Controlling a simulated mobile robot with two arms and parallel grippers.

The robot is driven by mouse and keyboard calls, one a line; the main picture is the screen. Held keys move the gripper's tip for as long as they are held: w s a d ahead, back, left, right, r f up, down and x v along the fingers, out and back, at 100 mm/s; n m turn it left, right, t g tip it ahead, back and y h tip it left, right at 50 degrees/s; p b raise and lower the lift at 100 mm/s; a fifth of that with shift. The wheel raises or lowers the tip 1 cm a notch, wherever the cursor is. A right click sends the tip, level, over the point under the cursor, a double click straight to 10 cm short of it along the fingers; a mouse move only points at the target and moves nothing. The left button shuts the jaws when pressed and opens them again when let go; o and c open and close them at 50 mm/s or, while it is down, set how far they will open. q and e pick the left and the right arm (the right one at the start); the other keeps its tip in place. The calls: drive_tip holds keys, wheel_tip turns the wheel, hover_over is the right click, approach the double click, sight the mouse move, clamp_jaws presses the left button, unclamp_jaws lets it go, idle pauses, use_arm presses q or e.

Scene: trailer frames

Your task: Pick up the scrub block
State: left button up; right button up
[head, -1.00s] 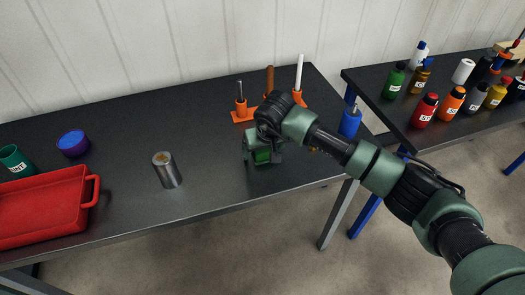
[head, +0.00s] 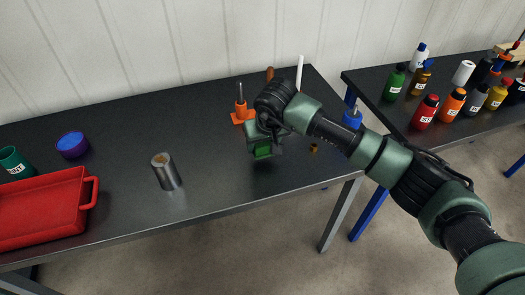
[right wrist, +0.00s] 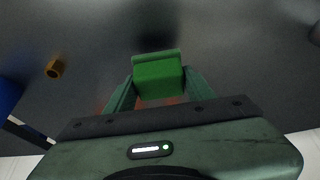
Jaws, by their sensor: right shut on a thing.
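The scrub block appears to be the green block (right wrist: 158,76), held between the two fingers in the right wrist view. In the head view the green block (head: 263,152) shows below my right gripper (head: 264,148). My right gripper also shows in the right wrist view (right wrist: 157,88), shut on the block. The block looks a little above the dark table (head: 215,180). My left gripper is not in view.
A metal can (head: 166,172) stands left of the gripper. An orange holder (head: 241,115) with a tool stands behind it. A small brass-coloured piece (head: 314,148) lies to the right. A red tray (head: 88,193) and a blue-purple bowl (head: 72,145) are at left. Bottles stand on the right table.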

wheel_tip(320, 180, up, 17)
drive_tip(key=b, duration=0.2)
drive_tip(key=shift+b, duration=0.35)
drive_tip(key=shift+f, duration=0.1)
